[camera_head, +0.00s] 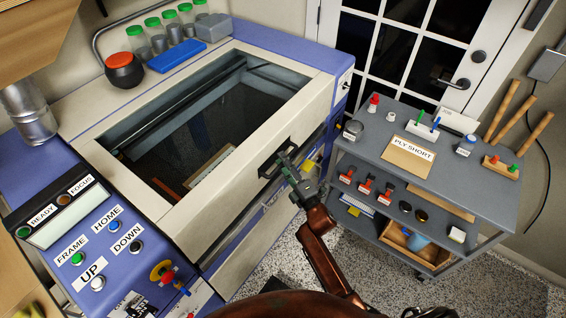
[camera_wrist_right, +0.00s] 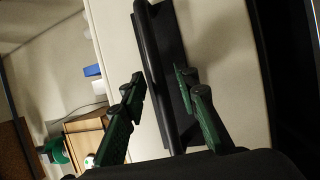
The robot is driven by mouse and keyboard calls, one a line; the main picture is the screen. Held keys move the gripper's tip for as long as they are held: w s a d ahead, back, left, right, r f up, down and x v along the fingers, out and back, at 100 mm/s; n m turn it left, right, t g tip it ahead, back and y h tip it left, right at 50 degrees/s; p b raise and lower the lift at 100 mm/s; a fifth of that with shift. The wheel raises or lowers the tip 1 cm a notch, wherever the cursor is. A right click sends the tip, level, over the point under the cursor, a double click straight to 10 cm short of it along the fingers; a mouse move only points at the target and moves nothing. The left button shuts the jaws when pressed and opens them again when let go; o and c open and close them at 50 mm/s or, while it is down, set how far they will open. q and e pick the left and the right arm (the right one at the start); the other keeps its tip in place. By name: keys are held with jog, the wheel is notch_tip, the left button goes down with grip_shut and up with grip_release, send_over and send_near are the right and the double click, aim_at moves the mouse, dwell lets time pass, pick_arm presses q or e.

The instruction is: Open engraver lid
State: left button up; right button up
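The engraver (camera_head: 95,125) is a blue and cream machine in the head view. Its cream-framed lid (camera_head: 305,112) lies shut, and a dark interior shows through its window (camera_head: 215,115). A black bar handle (camera_head: 266,172) is on the lid's front face; the handle (camera_wrist_right: 158,60) crosses the right wrist view. My right gripper (camera_head: 287,166) is at the handle. In the wrist view the green fingers of the right gripper (camera_wrist_right: 160,78) stand apart on either side of the bar. I cannot tell whether either finger touches it. My left gripper is out of view.
A grey cart (camera_head: 350,160) with stamps, bottles and a PLY SHORT card (camera_head: 408,156) stands right of the engraver. The control panel (camera_head: 85,235) is at the front left. Green-capped jars (camera_head: 170,30), a blue block (camera_head: 176,57) and a round black-and-red container (camera_head: 122,70) stand behind the lid.

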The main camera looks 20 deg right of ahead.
grip_shut()
dwell(0.5)
